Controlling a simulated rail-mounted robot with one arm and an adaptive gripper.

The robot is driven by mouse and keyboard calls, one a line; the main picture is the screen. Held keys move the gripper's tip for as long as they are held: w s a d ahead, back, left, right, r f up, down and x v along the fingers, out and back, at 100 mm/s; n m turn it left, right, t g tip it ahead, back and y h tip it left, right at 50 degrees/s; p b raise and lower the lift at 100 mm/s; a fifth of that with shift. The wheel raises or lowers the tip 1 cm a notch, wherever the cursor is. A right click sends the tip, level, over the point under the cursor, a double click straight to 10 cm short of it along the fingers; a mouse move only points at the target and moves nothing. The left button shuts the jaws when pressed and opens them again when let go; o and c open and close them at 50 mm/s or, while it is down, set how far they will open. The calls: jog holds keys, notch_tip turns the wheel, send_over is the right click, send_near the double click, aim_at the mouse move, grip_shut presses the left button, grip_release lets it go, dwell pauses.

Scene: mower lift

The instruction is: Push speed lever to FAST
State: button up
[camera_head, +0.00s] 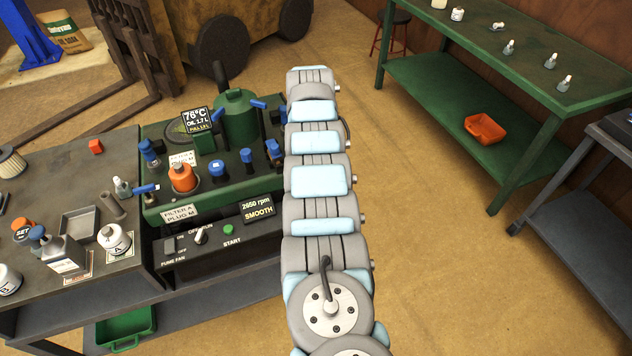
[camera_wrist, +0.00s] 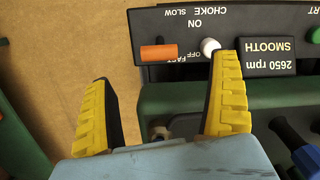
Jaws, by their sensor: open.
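The speed lever is an orange handle (camera_wrist: 158,52) on the black control panel (camera_wrist: 232,72) in the wrist view, where the lettering is upside down. It lies close to the FAST label, with SLOW at the far side of the panel. My gripper (camera_wrist: 164,74) is open, with yellow-padded fingers spread wide. The orange handle appears between the fingers in the picture, beyond their tips; contact cannot be told. A white choke knob (camera_wrist: 210,47) is close to the right fingertip. In the head view my arm hides the lever and gripper.
The display (camera_head: 257,208) reads 2650 rpm SMOOTH, beside the green START button (camera_head: 228,230). A white switch (camera_head: 200,236) is farther left. Blue-handled valves and an orange cap (camera_head: 182,177) stand on the green machine (camera_head: 155,215). Floor right of my arm is clear.

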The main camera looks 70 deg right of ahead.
jog(key=shift+w+d+r, duration=0.15)
jog(key=shift+r, duration=2.1)
